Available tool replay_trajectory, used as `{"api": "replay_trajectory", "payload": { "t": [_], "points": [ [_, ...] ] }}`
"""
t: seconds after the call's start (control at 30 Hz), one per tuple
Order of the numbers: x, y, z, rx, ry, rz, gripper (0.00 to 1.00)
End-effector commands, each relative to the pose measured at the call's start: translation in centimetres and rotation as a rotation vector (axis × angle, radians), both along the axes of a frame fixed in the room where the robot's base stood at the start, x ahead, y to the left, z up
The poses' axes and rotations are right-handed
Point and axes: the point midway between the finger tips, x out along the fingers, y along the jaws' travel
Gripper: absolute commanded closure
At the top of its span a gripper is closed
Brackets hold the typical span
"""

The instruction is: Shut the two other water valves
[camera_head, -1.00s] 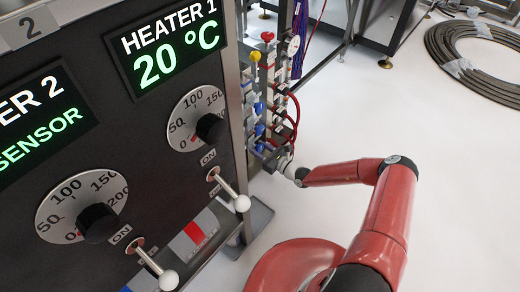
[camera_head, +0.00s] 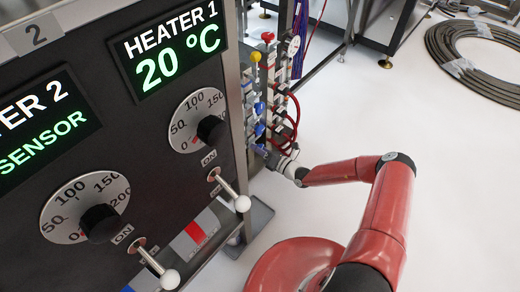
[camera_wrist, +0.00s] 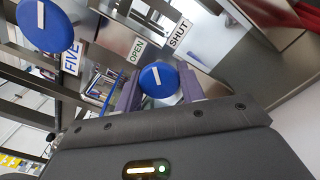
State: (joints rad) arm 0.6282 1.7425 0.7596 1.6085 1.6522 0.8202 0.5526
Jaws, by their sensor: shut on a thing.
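A round blue valve knob (camera_wrist: 160,80) with a white line sits between the two fingers of my gripper (camera_wrist: 160,92) in the wrist view. The fingers are shut on it. OPEN (camera_wrist: 137,50) and SHUT (camera_wrist: 180,33) labels stand just beyond this knob. A second blue valve knob (camera_wrist: 45,25) with a white line is at the upper left, beside a label reading FIVE (camera_wrist: 72,58). In the head view my gripper (camera_head: 268,153) is at the low end of the valve panel (camera_head: 262,100), where blue knobs (camera_head: 259,129) show small above it. The held knob is mostly hidden there.
The heater cabinet (camera_head: 150,110) with dials and switches fills the left, close beside the valves. Red hoses (camera_head: 294,115) hang right of the panel. Yellow (camera_head: 256,57) and red (camera_head: 267,37) knobs are higher up. White floor (camera_head: 450,200) is open at right.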

Motion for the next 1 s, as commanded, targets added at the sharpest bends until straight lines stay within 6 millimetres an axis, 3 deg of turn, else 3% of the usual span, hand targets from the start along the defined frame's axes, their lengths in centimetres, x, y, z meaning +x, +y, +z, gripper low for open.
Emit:
{"api": "replay_trajectory", "payload": {
  "t": [0.6,1.0],
  "points": [
    [-0.03,-0.05,-0.01,0.334,0.429,-0.001,0.84],
    [0.0,-0.08,0.06,0.442,0.569,-0.003,0.84]
  ]
}}
